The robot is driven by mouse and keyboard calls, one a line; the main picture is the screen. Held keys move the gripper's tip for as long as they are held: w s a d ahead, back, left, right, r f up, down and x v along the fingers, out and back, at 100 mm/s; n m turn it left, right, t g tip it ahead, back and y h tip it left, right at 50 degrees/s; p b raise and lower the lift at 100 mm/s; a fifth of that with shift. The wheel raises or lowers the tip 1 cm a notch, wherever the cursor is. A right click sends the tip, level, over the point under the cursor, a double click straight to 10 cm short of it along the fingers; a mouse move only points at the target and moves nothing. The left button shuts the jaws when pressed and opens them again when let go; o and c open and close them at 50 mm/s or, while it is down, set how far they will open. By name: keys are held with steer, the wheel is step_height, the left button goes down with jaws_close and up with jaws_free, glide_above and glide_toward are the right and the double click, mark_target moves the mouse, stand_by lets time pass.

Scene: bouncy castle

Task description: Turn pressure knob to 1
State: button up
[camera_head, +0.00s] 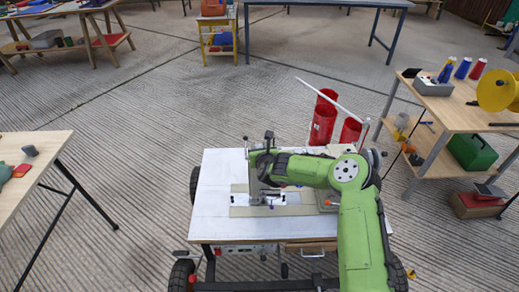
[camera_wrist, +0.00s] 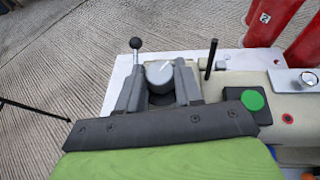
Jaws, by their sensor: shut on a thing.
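The pressure knob (camera_wrist: 159,72) is a round grey dial with a thin white mark on top, seen in the wrist view. The mark slants up to the right. No numbers on the dial are readable. My gripper (camera_wrist: 160,65) is shut on the knob, with one finger on its left side and one on its right. In the head view my gripper (camera_head: 263,167) is at the left end of the machine on the white table (camera_head: 220,180). There the knob itself cannot be made out behind my gripper and arm.
A ball-topped lever (camera_wrist: 135,43) stands left of the knob and a black post (camera_wrist: 211,58) stands right. A green button (camera_wrist: 252,101) is on the machine body. Red cylinders (camera_head: 323,120) stand behind the white table. Side tables are at left and right.

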steer(key=shift+d+n+y, duration=0.1)
steer(key=shift+n+y, duration=0.2)
steer(key=shift+y, duration=0.1)
steer(key=shift+d+n+y, duration=0.15)
steer(key=shift+n+y, duration=0.45)
steer(key=shift+y, duration=0.1)
steer(key=n+g+y, duration=0.2)
steer(key=n+y, duration=0.1)
steer(key=shift+w+d+y+b, duration=0.2)
steer(key=shift+y+b, duration=0.1)
steer(key=shift+b, duration=0.1)
steer(key=n+g+y, duration=0.2)
steer(key=n, duration=0.1)
steer(key=n+g+y+b, duration=0.1)
steer(key=n+g+y, duration=0.1)
steer(key=shift+w+d+n+g, duration=0.2)
steer(key=shift+n+g, duration=0.1)
steer(key=shift+n, duration=0.1)
steer(key=shift+g, duration=0.4)
